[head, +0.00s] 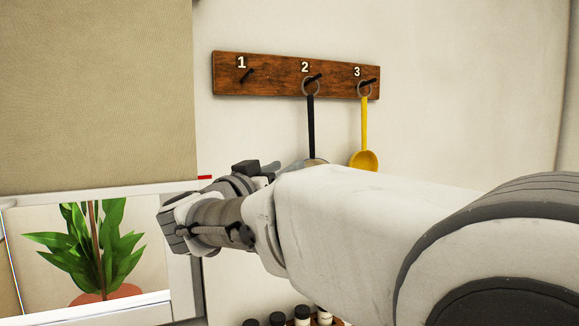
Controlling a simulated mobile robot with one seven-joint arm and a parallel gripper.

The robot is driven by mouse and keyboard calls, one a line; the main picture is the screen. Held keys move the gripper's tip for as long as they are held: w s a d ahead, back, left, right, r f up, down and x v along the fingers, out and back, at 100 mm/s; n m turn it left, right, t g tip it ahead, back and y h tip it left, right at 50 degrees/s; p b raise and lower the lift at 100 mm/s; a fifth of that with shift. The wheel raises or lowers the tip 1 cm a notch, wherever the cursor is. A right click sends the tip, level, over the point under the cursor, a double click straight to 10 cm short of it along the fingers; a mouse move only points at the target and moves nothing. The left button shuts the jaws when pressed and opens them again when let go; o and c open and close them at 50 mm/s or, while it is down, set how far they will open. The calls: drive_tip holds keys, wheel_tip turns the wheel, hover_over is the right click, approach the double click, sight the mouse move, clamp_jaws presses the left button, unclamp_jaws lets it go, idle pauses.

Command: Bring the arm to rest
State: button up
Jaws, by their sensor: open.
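My arm (345,215) reaches in from the lower right across the middle of the head view, white and grey. Its wrist (215,222) is bent at the left end, beside the white frame. My gripper (258,168) shows only in part as dark pieces above the wrist; most of it is hidden behind the arm. It is open, and I see nothing held in it. It appears below the hook rack, left of the hanging utensils in the picture; its distance from the wall is unclear.
A wooden rack (285,89) has three numbered hooks. Hook 1 is empty; a black-handled utensil (311,125) hangs on 2, a yellow ladle (364,140) on 3. A potted plant (95,245) stands at lower left. Several dark-capped bottles (302,317) stand below the arm.

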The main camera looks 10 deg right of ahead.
drive_tip(key=s+a+f+n+t+y, duration=0.25)
drive_tip(key=s+a+n+y, duration=0.5)
drive_tip(key=y, duration=0.75)
drive_tip(key=s+d+f+g+h, duration=0.1)
drive_tip(key=s+d+f+g, duration=0.3)
drive_tip(key=s+f, duration=0.3)
drive_tip(key=s+d+f+m+g+h, duration=0.1)
drive_tip(key=s+d+f+g, duration=0.3)
drive_tip(key=f, duration=0.5)
drive_tip(key=s+d+f+g+h, duration=0.1)
drive_tip(key=s+d+f+g, duration=0.3)
drive_tip(key=s+d+f, duration=0.4)
drive_tip(key=shift+s+f+g+b, duration=0.35)
drive_tip(key=shift+s+b, duration=0.05)
drive_tip(key=shift+s, duration=0.75)
drive_tip(key=shift+a, duration=0.25)
